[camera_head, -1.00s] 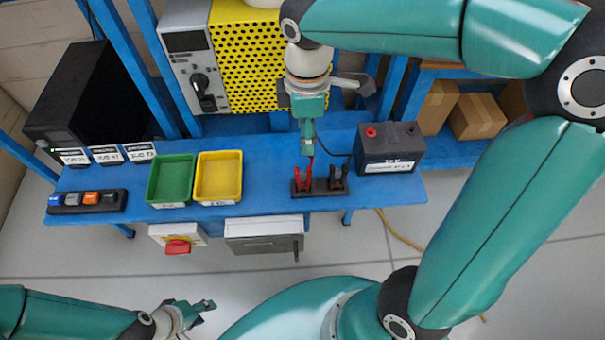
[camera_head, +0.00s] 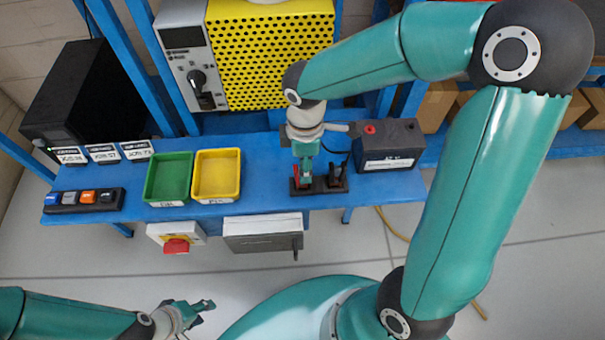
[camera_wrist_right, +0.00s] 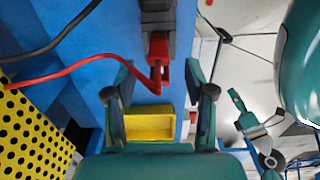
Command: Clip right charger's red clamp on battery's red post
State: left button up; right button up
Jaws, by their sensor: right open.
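The charger's red clamp (camera_head: 295,181) stands in a dark holder (camera_head: 318,190) at the bench's front edge, partly hidden by my right gripper (camera_head: 303,172). In the right wrist view the red clamp (camera_wrist_right: 159,48) lies ahead, between the open fingers of the right gripper (camera_wrist_right: 159,75), with space on both sides. The dark battery (camera_head: 388,150) sits right of the holder, its red post (camera_head: 370,129) bare on top. My left gripper (camera_head: 202,310) is open and empty, low in front of the bench; it also shows in the right wrist view (camera_wrist_right: 256,120).
A black clamp (camera_head: 337,176) stands beside the red one in the holder. A red cable (camera_wrist_right: 70,68) and a dark cable (camera_wrist_right: 50,40) cross the bench. Green (camera_head: 168,179) and yellow (camera_head: 217,175) bins stand left. The yellow perforated charger (camera_head: 270,55) is behind.

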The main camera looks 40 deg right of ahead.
jog(key=f, duration=0.5)
jog(key=shift+w+a+f, duration=0.1)
jog(key=shift+w+a, duration=0.05)
jog(key=shift+w, duration=0.05)
grip_shut()
dwell(0.4)
